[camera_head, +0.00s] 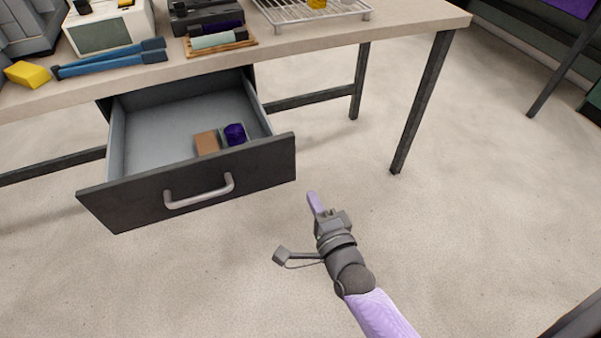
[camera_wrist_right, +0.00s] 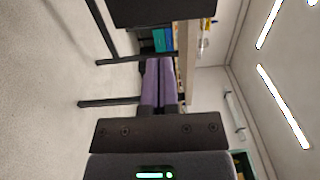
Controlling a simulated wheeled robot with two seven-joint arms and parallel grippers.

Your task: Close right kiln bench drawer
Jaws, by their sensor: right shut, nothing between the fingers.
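The kiln bench drawer (camera_head: 250,161) hangs open under the bench, its dark front pulled well out and its grey inside showing. A light metal handle (camera_head: 200,191) is on the front. A brown block (camera_head: 207,143) and a dark purple roll (camera_head: 235,134) lie inside. My right gripper (camera_head: 312,200) is shut and empty, to the right of the drawer front and apart from it. Its lilac fingers (camera_wrist_right: 158,82) lie together in the right wrist view. A dark panel at the top of that view (camera_wrist_right: 165,12) is probably the drawer front. My left gripper is out of view.
The bench top (camera_head: 290,48) carries blue-handled tongs (camera_head: 110,58), a yellow block (camera_head: 27,74), a wooden tray (camera_head: 222,48) and a wire rack (camera_head: 312,10). A dark bench leg (camera_head: 422,100) stands to the right. The floor around my right gripper is clear.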

